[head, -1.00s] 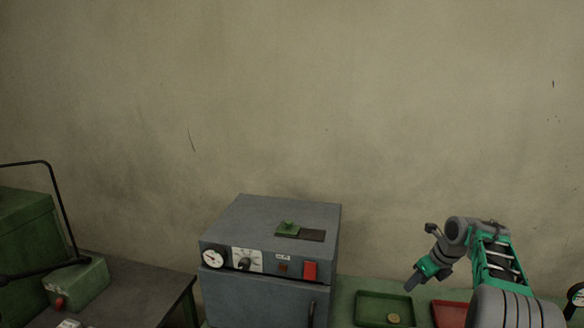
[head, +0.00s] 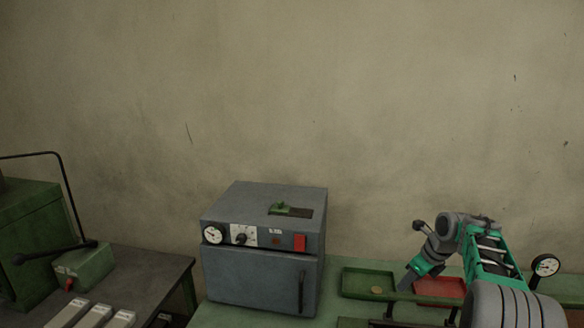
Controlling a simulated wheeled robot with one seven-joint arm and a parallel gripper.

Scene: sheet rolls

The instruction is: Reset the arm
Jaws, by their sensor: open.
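My arm stands at the right of the head view, bent, with its teal and grey links in front of the green table. My gripper (head: 411,279) is at the arm's lower left end, pointing down and left. It is open, and I see nothing held in it. It appears in front of the gap between the green tray (head: 352,283) and the red tray (head: 452,288); its height above them is hard to tell. My arm hides part of the red tray.
A grey oven (head: 250,277) with a gauge, knobs and red switch stands left of the trays. A round disc (head: 377,290) lies in the green tray. A dial gauge (head: 545,266) stands at right. A dark table (head: 150,272) at left holds a green lever box (head: 84,267) and pale bars (head: 95,316).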

